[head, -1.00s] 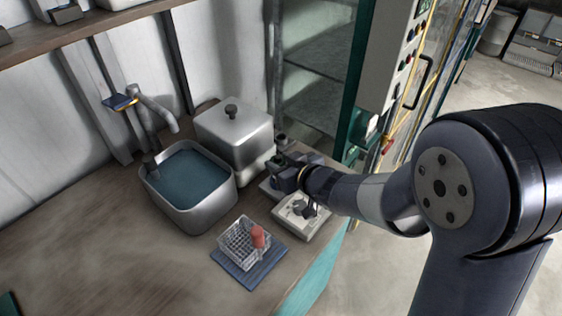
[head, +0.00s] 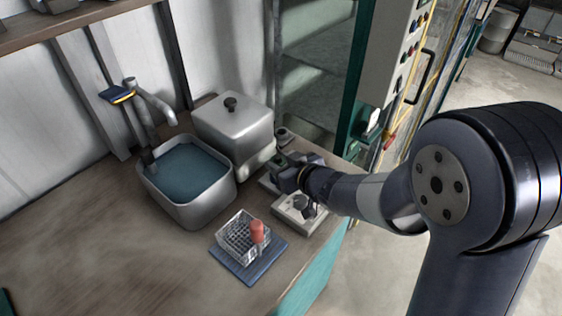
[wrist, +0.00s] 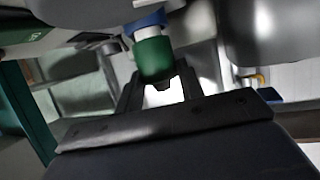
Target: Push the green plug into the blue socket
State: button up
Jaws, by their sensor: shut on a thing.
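The green plug (wrist: 155,58) is between the fingers of my gripper (wrist: 160,88) in the wrist view. The gripper is shut on it. The blue socket (wrist: 148,22) is just beyond the plug, roughly in line with it. A short white band shows between the green and the blue. How deep the plug sits cannot be told. In the head view my gripper (head: 284,176) is low over the right part of the bench, beside the metal box, and the plug and socket are mostly hidden there.
A metal box with a knob (head: 234,128) and a water-filled basin (head: 209,207) stand left of the gripper. A pale tray with a dark item (head: 293,221) is just in front of it. A wire basket with a red item (head: 238,244) sits on a blue mat. The front left bench is clear.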

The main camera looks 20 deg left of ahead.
jog(key=shift+f+b, duration=0.35)
jog(key=shift+f, duration=0.15)
jog(key=o, duration=1.1)
jog(key=shift+r, duration=0.1)
jog(key=p+v, duration=0.1)
jog(key=v, duration=1)
jog(key=shift+w+a, duration=0.1)
